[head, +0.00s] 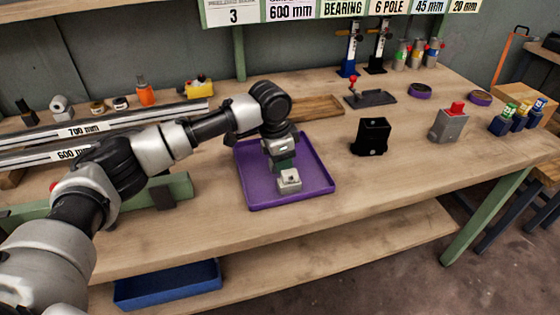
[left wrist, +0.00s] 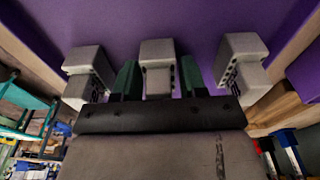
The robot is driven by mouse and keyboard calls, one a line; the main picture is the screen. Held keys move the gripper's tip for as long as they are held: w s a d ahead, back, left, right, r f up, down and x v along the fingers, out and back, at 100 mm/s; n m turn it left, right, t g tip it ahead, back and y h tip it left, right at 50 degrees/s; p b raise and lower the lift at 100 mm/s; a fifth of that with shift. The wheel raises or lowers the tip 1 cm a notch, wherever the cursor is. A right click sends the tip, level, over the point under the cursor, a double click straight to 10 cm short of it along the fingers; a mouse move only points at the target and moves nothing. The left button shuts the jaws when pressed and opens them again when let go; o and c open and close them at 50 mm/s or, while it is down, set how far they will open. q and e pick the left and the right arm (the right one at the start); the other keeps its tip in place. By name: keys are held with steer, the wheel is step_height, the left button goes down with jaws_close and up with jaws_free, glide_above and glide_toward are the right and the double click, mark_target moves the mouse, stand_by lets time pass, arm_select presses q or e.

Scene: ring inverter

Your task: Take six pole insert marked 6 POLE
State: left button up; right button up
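Three similar pale grey blocks lie over the purple tray (head: 318,186) in the left wrist view: a left one (left wrist: 88,62), a middle one (left wrist: 158,52) and a right one (left wrist: 242,48). Small dark marks on them are too small to read, so I cannot tell which is marked 6 POLE. In the head view one grey block (head: 289,181) shows; my gripper hides the others. My left gripper (head: 284,167) points down into the tray. Its green fingers (left wrist: 158,80) stand on both sides of the middle block, very close; contact is unclear. My right gripper is out of view.
A black holder (head: 373,137) and a grey block with a red top (head: 448,124) stand right of the tray. Long metal tubes (head: 120,125) lie at the left. A label strip above reads 6 POLE (head: 389,7). The bench front right is clear.

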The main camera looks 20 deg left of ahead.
arm_select(q)
steer(key=c, duration=0.6)
steer(key=shift+r, duration=0.1)
